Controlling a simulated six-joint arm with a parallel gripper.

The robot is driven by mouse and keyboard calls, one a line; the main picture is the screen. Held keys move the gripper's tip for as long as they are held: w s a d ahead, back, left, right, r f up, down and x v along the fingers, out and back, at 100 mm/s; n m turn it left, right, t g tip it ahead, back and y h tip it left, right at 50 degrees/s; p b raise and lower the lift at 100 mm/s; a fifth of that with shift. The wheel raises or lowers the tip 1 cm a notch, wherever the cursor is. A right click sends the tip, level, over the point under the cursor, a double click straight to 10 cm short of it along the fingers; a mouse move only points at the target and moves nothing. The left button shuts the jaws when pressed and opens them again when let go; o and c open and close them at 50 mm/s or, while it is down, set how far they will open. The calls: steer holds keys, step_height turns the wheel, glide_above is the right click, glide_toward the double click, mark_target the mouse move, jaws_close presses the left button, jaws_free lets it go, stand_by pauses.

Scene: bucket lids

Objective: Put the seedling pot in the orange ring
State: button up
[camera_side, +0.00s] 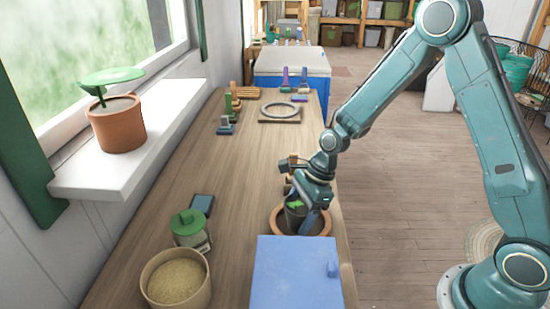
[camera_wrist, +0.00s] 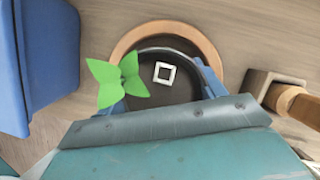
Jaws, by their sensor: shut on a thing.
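The seedling pot (camera_side: 292,218) is dark, with small green leaves. The wrist view shows it from above as a dark round pot (camera_wrist: 182,88) with a bright green seedling at its left edge and a small white square outline inside. My gripper (camera_side: 303,215) points down and is shut on the pot, with blue fingers on either side of it. The orange ring (camera_side: 327,224) lies around the pot in the side view. Its far arc (camera_wrist: 165,27) shows beyond the pot in the wrist view. The near part of the ring is hidden, and I cannot tell whether the pot touches the bottom.
A blue box (camera_side: 298,275) stands just in front of the ring. A green-lidded jar (camera_side: 191,230), a tan bucket (camera_side: 178,281) and a dark flat item (camera_side: 201,204) are to the left. A grey ring on a board (camera_side: 280,112) lies farther back. The table's middle is clear.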

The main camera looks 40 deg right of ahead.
steer(key=shift+f, duration=0.1)
steer(key=o, duration=0.8)
steer(key=v, duration=1.2)
steer(key=shift+r, duration=0.2)
